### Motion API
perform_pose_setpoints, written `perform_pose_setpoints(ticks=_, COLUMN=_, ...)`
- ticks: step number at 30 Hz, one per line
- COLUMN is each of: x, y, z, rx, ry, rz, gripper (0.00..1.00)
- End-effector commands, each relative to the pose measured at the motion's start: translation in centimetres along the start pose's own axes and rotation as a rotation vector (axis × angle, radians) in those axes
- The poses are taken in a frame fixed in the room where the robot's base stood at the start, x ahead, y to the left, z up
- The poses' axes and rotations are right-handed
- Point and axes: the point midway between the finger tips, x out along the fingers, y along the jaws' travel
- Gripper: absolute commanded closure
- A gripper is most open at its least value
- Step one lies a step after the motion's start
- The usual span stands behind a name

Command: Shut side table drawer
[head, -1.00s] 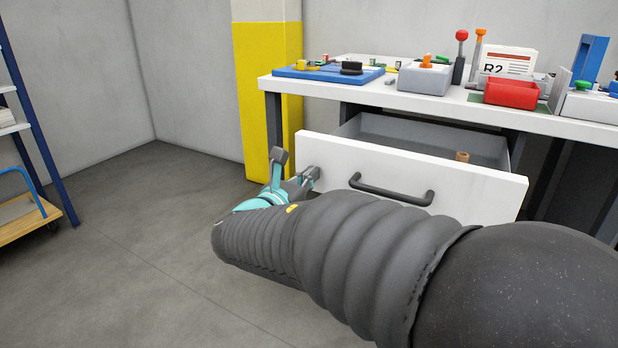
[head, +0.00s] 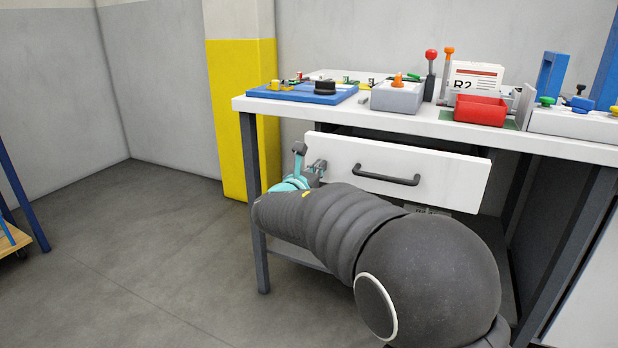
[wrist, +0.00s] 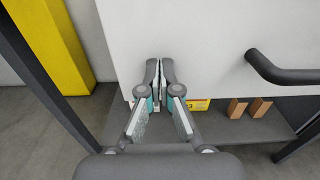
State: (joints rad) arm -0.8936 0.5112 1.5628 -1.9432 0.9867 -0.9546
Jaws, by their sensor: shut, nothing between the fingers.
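The side table drawer (head: 455,176) has a white front with a dark bar handle (head: 386,176), and sits under the white table top (head: 330,112). In the head view the drawer front stands a little forward of the table frame, and its inside is hidden. My gripper (head: 318,168) is shut and empty at the left part of the drawer front, left of the handle. In the wrist view my gripper (wrist: 160,64) has its fingertips together against or very close to the white drawer front (wrist: 205,35); contact cannot be told for certain. The handle (wrist: 282,72) is to its right.
The table top bears a blue board (head: 300,93), a grey box (head: 397,97), a red bin (head: 480,110) and a sign (head: 474,76). A yellow-painted pillar (head: 232,125) stands behind the table's left leg (head: 252,160). Wooden blocks (wrist: 261,106) lie on the lower shelf.

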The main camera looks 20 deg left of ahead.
Motion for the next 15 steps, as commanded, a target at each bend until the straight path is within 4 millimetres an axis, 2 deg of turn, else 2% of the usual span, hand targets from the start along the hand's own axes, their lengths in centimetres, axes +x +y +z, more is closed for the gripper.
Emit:
perform_pose_setpoints(ticks=1, x=1.5, y=-0.1, z=0.1, rx=0.0, ry=0.0, rz=-0.004, gripper=1.0)
perform_pose_setpoints(ticks=6, x=5.3, y=-0.2, z=0.1, rx=0.001, ry=0.0, rz=-0.005, gripper=1.0)
perform_pose_setpoints(ticks=10, x=7.5, y=-0.2, z=0.1, rx=0.0, ry=0.0, rz=-0.004, gripper=1.0)
perform_pose_setpoints(ticks=15, x=9.2, y=-0.2, z=0.1, rx=-0.001, ry=0.0, rz=-0.003, gripper=1.0)
